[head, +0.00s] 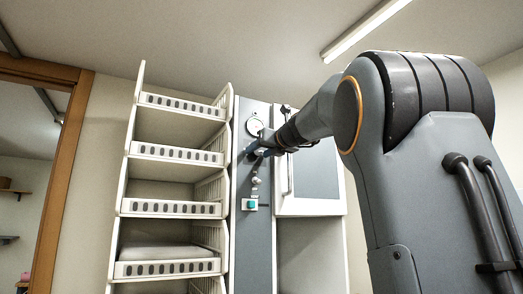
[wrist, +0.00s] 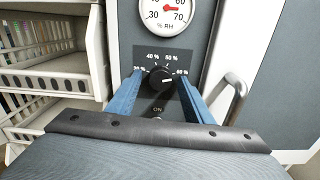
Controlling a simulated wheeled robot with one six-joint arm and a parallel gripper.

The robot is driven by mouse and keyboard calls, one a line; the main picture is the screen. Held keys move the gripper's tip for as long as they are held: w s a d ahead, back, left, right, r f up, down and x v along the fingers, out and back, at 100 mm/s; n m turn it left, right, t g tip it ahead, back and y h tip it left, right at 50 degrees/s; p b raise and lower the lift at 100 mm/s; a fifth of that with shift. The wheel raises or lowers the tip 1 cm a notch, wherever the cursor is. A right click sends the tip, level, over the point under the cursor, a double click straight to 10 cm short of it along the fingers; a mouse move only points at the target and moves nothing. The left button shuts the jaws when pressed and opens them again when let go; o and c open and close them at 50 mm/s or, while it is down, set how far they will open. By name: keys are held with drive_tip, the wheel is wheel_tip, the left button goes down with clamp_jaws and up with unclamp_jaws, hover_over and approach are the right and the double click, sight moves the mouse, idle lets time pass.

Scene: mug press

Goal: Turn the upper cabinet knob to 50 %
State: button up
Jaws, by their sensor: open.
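The upper cabinet knob (wrist: 160,77) is a round black dial on the grey panel, with a scale from 30 % to 60 % around its upper side. Its pale mark points to the right, near the 60 % label. My gripper (wrist: 159,82) is open, with one blue finger on each side of the knob. I cannot tell whether the fingers touch it. In the head view my gripper (head: 260,146) is up against the tall panel, just below the round gauge, and hides the knob.
A round % RH gauge (wrist: 167,13) with a red needle sits above the knob. An "ON" label (wrist: 157,109) is below it. A cabinet handle (wrist: 232,98) stands out at the right. White basket shelves (head: 172,208) stand at the left. A green button (head: 252,203) is lower on the panel.

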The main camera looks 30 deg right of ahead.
drive_tip(key=shift+d, duration=0.15)
drive_tip(key=c, duration=1.1)
drive_tip(key=shift+o, duration=0.2)
drive_tip(key=shift+n, duration=0.4)
drive_tip(key=n+b, duration=0.1)
drive_tip(key=n, duration=0.3)
drive_tip(key=n+b, duration=0.2)
drive_tip(key=n, duration=0.2)
drive_tip(key=shift+n, duration=0.4)
